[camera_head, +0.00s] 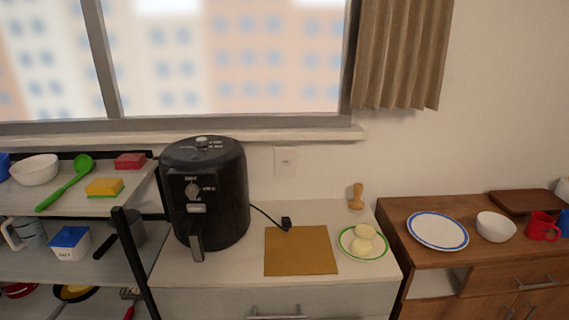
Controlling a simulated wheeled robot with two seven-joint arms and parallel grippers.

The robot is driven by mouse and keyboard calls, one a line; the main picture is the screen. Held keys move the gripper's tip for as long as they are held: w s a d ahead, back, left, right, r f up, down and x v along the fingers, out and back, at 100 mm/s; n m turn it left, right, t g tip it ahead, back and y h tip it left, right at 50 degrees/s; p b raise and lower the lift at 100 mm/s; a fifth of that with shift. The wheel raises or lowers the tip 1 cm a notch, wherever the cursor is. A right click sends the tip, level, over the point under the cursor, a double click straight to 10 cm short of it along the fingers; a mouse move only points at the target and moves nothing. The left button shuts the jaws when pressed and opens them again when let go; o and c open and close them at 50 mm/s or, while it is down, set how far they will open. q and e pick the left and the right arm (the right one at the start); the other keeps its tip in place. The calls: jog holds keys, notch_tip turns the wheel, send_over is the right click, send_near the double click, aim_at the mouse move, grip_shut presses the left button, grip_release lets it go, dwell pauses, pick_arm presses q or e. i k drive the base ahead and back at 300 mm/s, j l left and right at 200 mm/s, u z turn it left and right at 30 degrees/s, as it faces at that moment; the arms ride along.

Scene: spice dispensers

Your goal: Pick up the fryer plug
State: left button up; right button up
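The fryer plug (286,223) is small and black. It lies on the pale counter at the top edge of the brown mat (300,252), at the end of a thin black cord (264,214). The cord runs left to the black air fryer (205,195), which stands on the counter with its handle facing me. A white wall socket (285,161) is on the wall above the plug. Neither of my grippers shows in the head view.
A green-rimmed plate (378,242) with pale round food sits right of the mat, with a wooden object (356,196) behind it. A shelf rack (80,200) with kitchenware stands left. A wooden cabinet (480,250) at right holds a blue-rimmed plate (438,230), bowl and mugs.

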aim_at(286, 222)
jog(key=i+l, duration=0.65)
jog(key=u, duration=0.45)
jog(key=i+l+u, duration=0.1)
jog(key=u, duration=0.75)
jog(key=i+l+u, duration=0.1)
jog(key=u, duration=0.3)
